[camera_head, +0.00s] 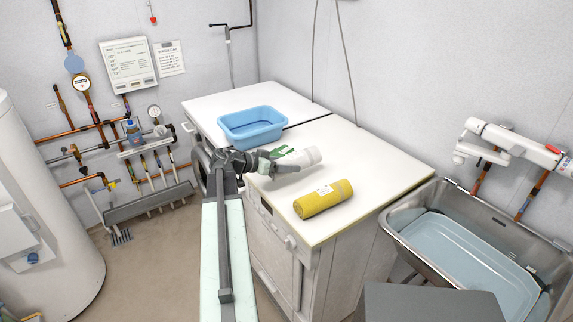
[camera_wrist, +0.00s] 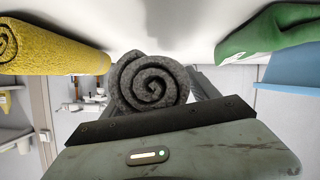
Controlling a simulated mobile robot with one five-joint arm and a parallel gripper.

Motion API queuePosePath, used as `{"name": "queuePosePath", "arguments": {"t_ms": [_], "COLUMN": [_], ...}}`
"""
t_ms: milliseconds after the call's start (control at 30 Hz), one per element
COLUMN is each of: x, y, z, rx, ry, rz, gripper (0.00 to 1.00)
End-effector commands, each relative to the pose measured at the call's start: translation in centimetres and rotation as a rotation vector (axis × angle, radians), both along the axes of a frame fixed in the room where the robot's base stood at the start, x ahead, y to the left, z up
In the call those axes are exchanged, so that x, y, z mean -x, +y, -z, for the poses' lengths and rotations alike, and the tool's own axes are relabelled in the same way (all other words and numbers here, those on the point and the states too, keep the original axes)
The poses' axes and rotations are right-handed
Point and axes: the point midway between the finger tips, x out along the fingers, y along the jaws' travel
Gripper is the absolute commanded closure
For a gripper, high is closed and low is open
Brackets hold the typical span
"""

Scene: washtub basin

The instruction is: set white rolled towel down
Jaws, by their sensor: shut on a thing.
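My gripper (camera_wrist: 160,118) is shut on the towel; the fingers are mostly hidden behind the roll and the gripper body. I cannot tell whether the towel touches the worktop (camera_head: 365,160).
A yellow rolled towel (camera_head: 323,199) lies to the right, nearer the front edge. A green cloth (camera_head: 291,153) is just behind the held towel. A blue basin (camera_head: 252,124) stands at the back left. A steel sink (camera_head: 408,205) is right. The worktop's right part is clear.

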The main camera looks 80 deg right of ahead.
Motion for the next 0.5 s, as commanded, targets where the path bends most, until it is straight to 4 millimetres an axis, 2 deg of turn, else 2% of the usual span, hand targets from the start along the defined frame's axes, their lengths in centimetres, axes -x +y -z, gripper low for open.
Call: {"name": "queuePosePath", "arguments": {"t_ms": [33, 200, 500], "x": [0.0, 0.0, 0.0], "y": [0.0, 0.0, 0.0], "z": [-2.4, -5.3, -5.3], "rx": [0.001, 0.001, 0.001], "ry": [0.001, 0.001, 0.001], "rz": [0.0, 0.0, 0.0], "gripper": [0.78, 0.78, 0.78]}}
